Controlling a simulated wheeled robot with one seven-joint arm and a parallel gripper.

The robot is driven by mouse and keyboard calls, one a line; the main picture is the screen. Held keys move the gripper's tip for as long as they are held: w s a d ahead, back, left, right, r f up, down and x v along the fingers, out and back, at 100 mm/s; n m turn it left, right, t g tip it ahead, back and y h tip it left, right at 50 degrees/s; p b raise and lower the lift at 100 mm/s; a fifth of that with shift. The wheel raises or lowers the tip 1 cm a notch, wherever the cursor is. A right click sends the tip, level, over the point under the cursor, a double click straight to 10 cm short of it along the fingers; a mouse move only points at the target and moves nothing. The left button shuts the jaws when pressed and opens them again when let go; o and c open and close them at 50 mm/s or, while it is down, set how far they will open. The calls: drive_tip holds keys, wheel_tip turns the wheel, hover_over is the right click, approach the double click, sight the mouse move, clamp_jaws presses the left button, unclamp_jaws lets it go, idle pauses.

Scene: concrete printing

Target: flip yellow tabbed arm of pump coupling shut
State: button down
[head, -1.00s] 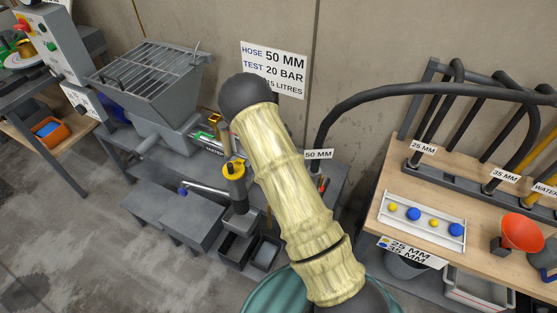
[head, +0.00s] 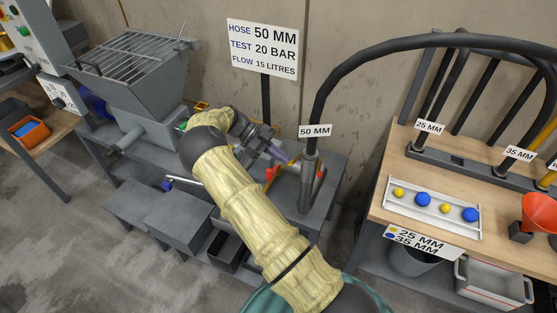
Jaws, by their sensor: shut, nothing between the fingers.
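My gripper (head: 283,156) is shut and empty, at the pump's outlet end, left of the 50 mm hose. My sleeved arm reaches up to it from the lower right and covers much of the pump. A small yellow piece (head: 275,130) shows just behind the gripper; I cannot tell whether it is the yellow tabbed arm. A red tab (head: 270,174) shows just below the gripper. The coupling body is mostly hidden, so I cannot tell whether the yellow arm is open or touched by my fingers. The black hose (head: 318,110) drops into an upright grey fitting (head: 308,183).
The hopper (head: 135,75) with its grid stands left. A sign on a post (head: 265,98) rises behind the gripper, and a "50 MM" label (head: 315,131) hangs by the hose. A wooden bench (head: 385,210) with a ball tray (head: 432,208) and an orange funnel (head: 537,208) is right.

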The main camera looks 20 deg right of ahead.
drive_tip(key=shift+s+d+f, duration=0.15)
drive_tip(key=shift+f, duration=0.1)
drive_tip(key=shift+r, duration=0.8)
